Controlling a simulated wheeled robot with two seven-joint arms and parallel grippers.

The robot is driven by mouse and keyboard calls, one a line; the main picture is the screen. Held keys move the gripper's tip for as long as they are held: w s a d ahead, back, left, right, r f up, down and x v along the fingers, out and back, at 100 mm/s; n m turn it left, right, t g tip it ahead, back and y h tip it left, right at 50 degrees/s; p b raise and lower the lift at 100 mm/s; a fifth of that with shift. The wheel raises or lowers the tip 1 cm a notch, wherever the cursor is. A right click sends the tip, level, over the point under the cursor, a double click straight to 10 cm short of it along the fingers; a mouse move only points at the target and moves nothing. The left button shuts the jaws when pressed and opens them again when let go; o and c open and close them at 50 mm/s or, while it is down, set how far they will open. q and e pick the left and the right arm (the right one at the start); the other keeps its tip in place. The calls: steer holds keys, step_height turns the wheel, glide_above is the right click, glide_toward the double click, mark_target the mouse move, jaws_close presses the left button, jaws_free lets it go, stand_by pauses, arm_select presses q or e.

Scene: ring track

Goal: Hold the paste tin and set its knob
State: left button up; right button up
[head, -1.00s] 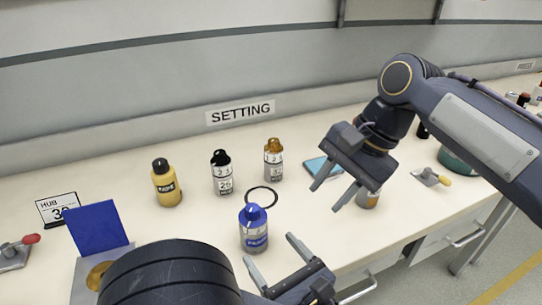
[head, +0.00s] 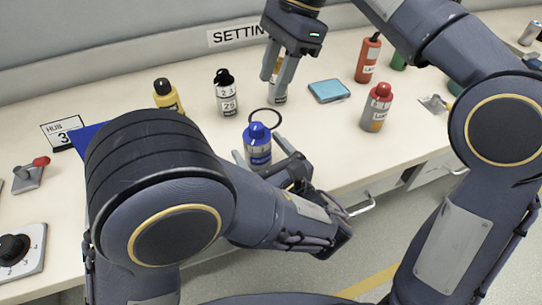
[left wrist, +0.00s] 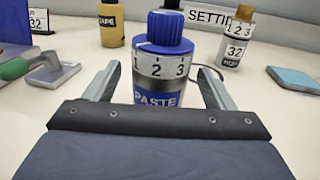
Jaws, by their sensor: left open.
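The paste tin (head: 258,155) is blue and grey with a blue knob (head: 257,131), upright on the bench. In the left wrist view the tin (left wrist: 158,96) shows the word PASTE and a band marked 1, 2, 3 under its knob (left wrist: 166,26); the 2 faces the camera. My left gripper (head: 259,150) is open, one finger on each side of the tin, with gaps showing in the left wrist view. My right gripper (head: 278,72) points down at the orange-capped tin (head: 278,97), its fingers overlapping the cap; their grip is unclear.
A black-capped tin (head: 227,98) and a yellow tape tin (head: 168,95) stand behind left. A black ring (head: 266,118) lies behind the paste tin. A blue pad (head: 329,91) and a red-capped tin (head: 377,108) are to the right. A SETTING sign (head: 236,35) is on the wall.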

arm_select(q)
steer(key=shift+w+a, duration=0.35)
steer(key=shift+w, duration=0.3)
